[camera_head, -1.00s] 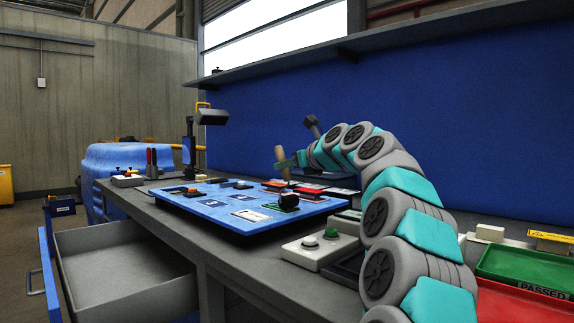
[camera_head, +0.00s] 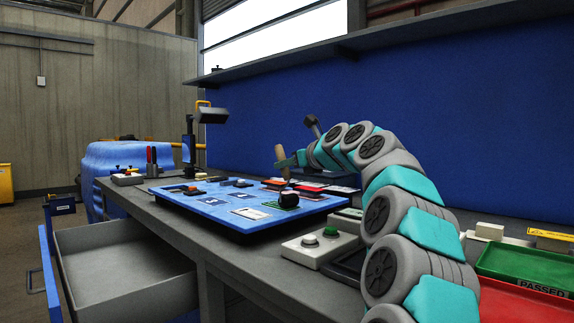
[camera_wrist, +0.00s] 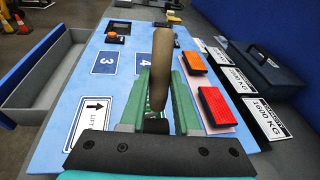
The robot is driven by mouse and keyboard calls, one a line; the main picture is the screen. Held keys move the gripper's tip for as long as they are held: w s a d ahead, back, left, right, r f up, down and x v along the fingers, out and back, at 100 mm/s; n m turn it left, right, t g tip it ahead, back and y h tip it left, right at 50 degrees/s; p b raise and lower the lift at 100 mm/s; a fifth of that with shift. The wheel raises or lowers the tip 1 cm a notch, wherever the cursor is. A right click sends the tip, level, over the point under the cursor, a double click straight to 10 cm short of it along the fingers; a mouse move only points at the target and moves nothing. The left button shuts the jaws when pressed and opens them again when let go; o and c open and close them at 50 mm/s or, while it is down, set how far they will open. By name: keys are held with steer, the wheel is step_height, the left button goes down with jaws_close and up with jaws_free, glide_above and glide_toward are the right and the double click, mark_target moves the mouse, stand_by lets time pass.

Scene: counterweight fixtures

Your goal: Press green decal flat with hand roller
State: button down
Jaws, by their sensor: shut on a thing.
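My gripper (camera_head: 286,163) is shut on the wooden handle of the hand roller (camera_head: 281,155), above the far right part of the blue board (camera_head: 235,222). The handle is tilted; it also shows between my green fingers in the wrist view (camera_wrist: 162,50). Below it, the black roller head (camera_head: 289,199) is low over a small dark green patch (camera_head: 281,207), which looks like the green decal. I cannot tell whether the head touches it.
Orange (camera_wrist: 194,63) and red (camera_wrist: 216,106) blocks and white weight labels (camera_wrist: 265,119) lie right of my fingers. A button box (camera_head: 320,248) stands before the board. A lamp (camera_head: 208,116) rises behind, and an open drawer (camera_head: 120,270) juts out at left.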

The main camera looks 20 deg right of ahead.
steer(key=shift+r+p, duration=0.45)
steer(key=shift+p, duration=0.65)
steer(key=shift+w, duration=0.15)
steer(key=shift+w+a+p, duration=0.25)
steer(key=shift+w+p, duration=0.25)
steer(key=shift+w, duration=0.15)
steer(key=shift+w+a, duration=0.3)
steer(key=shift+w, duration=0.55)
steer(key=shift+f, duration=0.6)
stand_by(0.9)
steer(key=shift+r, duration=0.55)
steer(key=shift+w, duration=0.1)
steer(key=shift+w+a, duration=0.3)
steer(key=shift+w, duration=0.45)
steer(key=shift+w+a, duration=0.3)
steer(key=shift+w, duration=0.45)
